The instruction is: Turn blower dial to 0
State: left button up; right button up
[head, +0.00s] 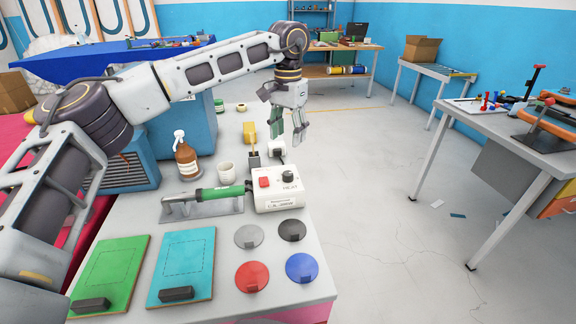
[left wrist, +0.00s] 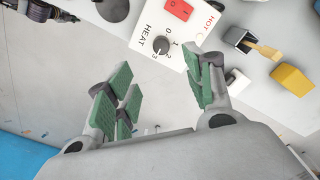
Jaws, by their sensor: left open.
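The blower's white control box (head: 279,201) stands on the grey workbench, with a red switch (head: 264,182) and a dark dial (head: 288,176) on top. In the left wrist view the dial (left wrist: 161,45) has a HEAT label and numbers from 0 to 3 around it; its exact pointer setting is too small to read surely. The green-handled blower (head: 222,192) lies in its stand left of the box. My left gripper (head: 289,128) is open and empty, above and beyond the box, apart from the dial. In the left wrist view its green-padded fingers (left wrist: 163,92) spread below the dial.
A brown bottle (head: 187,158) and white cup (head: 226,172) stand left of the box. A brush in a dark holder (head: 254,159) and a yellow block (head: 249,132) stand behind it. Coloured discs (head: 252,277) and two boards (head: 187,262) lie in front. Open floor is to the right.

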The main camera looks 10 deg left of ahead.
aim_at(288, 173)
pick_arm(q)
jog(key=shift+w, duration=0.15)
pick_arm(e)
jog(key=shift+w, duration=0.25)
pick_arm(q)
jog(key=shift+r, duration=0.1)
notch_tip(288, 173, down, 12)
jog(key=shift+f+b, duration=0.25)
jog(key=shift+b, duration=0.7)
jog(key=shift+f, duration=0.7)
pick_arm(e)
notch_tip(288, 173, up, 6)
jog(key=a, duration=0.1)
jog(key=shift+a, duration=0.35)
pick_arm(q)
jog(key=shift+c, duration=0.4)
pick_arm(e)
jog(key=shift+w, duration=0.25)
